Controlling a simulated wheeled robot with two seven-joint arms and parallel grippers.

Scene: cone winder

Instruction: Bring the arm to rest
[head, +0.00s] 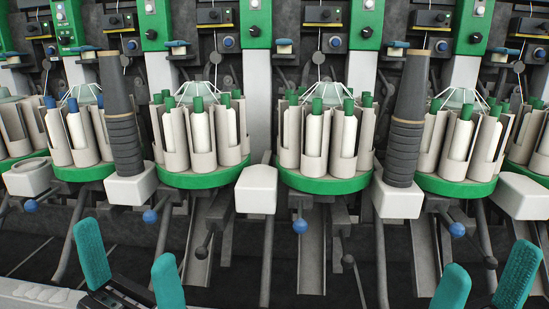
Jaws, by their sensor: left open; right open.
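My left gripper (128,268) is in the lower left of the head view, with its two teal fingers wide apart and nothing between them. My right gripper (485,284) is at the lower right corner, also open and empty. Both grippers are in front of the winding machine and appear apart from it. Most of both arms is outside the view.
Round green-based magazines (205,179) hold several bobbins in pale pockets. Two dark ribbed columns (124,140) and (404,130) stand between them. Blue-ball levers (300,226) and pale boxes (256,190) stick out below. A pale rail (40,294) runs at the lower left.

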